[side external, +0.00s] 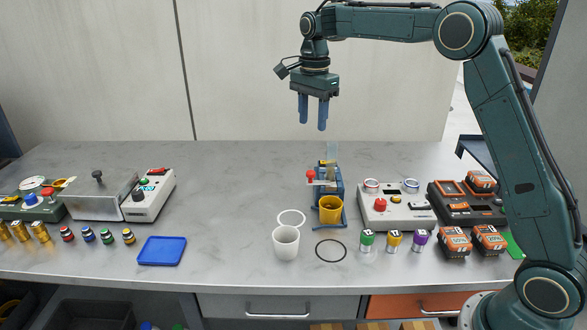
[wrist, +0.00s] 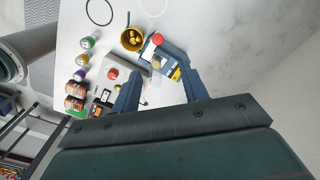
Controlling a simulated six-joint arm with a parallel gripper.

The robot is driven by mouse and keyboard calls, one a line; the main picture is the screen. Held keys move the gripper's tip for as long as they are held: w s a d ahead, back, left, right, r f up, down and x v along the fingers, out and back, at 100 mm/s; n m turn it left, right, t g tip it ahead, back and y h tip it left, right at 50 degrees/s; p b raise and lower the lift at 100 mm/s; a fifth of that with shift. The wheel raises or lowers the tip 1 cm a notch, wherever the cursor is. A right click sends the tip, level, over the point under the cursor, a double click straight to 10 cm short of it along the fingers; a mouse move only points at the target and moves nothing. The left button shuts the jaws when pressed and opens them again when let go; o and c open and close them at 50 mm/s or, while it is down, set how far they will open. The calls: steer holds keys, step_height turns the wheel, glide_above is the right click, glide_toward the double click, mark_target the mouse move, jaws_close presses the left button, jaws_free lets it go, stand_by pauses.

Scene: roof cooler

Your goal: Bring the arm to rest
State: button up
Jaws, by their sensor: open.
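My gripper (side external: 313,115) hangs high above the back of the workbench, fingers pointing down. Its two blue fingers are apart with nothing between them. In the wrist view the fingers (wrist: 157,92) also stand apart, above the blue dispenser stand (wrist: 163,58). In the side view that stand (side external: 338,187) is below my gripper, with a yellow cup (side external: 330,210) at its front. The yellow cup (wrist: 134,39) holds several yellow pieces in the wrist view. My gripper touches nothing.
The grey bench (side external: 230,180) has free room at its middle and back. A white cup (side external: 286,242) stands near the front, beside a blue tray (side external: 162,251) farther left. Control boxes (side external: 395,208), batteries (side external: 455,241) and small cylinders (side external: 393,241) crowd the right side. A wall stands behind.

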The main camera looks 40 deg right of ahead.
steer(key=shift+s, duration=0.1)
steer(key=s+a+r+n+t, duration=0.15)
steer(key=s+r+n, duration=0.25)
steer(key=s, duration=0.4)
steer(key=s+a+r+n+t, duration=0.1)
steer(key=s+a+r+n, duration=0.25)
steer(key=s, duration=0.55)
steer(key=s+f+n+t, duration=0.1)
steer(key=s+f+n, duration=0.2)
steer(key=s, duration=0.6)
steer(key=s+a+f+n+t, duration=0.1)
steer(key=s+f+n+t, duration=0.1)
steer(key=s+n, duration=0.5)
steer(key=shift+s+a+f, duration=0.25)
steer(key=shift+s+f, duration=0.45)
steer(key=shift+s, duration=0.35)
